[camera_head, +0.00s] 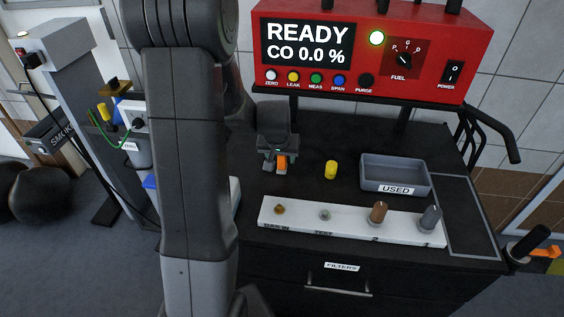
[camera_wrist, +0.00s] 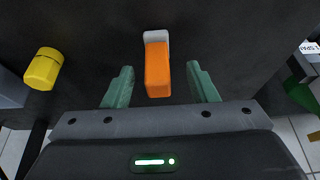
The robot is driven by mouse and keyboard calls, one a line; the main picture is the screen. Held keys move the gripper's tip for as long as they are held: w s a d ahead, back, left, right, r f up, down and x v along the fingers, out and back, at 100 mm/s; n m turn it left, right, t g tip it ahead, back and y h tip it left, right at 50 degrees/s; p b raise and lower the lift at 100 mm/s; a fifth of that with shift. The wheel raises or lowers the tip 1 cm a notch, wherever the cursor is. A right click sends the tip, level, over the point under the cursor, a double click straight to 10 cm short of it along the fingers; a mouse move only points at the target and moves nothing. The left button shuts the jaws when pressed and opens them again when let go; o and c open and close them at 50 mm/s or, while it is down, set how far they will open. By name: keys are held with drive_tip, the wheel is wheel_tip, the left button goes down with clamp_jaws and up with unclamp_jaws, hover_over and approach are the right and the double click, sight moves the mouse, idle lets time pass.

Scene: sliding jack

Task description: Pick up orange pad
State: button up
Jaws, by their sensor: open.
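The orange pad (camera_wrist: 158,70) is a small orange block with a pale grey end, lying on the dark bench top. In the wrist view it sits between and a little beyond the tips of my gripper (camera_wrist: 161,84), whose two green fingers are spread apart with clear gaps on both sides. In the head view the orange pad (camera_head: 282,163) shows just below my gripper (camera_head: 275,165), partly hidden by it. I cannot tell the exact height of the fingers above the bench. Nothing is held.
A yellow cylinder (camera_head: 331,170) stands to the right; a grey tray (camera_head: 394,188) marked USED lies beyond it. A white strip (camera_head: 350,222) with several fittings runs along the front. The red analyzer (camera_head: 374,50) reading READY stands behind. Dark bench surface around the pad is clear.

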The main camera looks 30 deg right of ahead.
sight(282, 161)
drive_tip(key=shift+d+x, duration=0.1)
drive_tip(key=shift+x, duration=0.9)
drive_tip(key=shift+d+x, duration=0.15)
drive_tip(key=shift+x, duration=0.9)
drive_tip(key=shift+r, duration=0.1)
drive_tip(key=c, duration=1.1)
drive_tip(key=shift+c, duration=0.2)
drive_tip(key=shift+r, duration=0.15)
wheel_tip(282, 161, up, 10)
drive_tip(key=shift+f, duration=0.2)
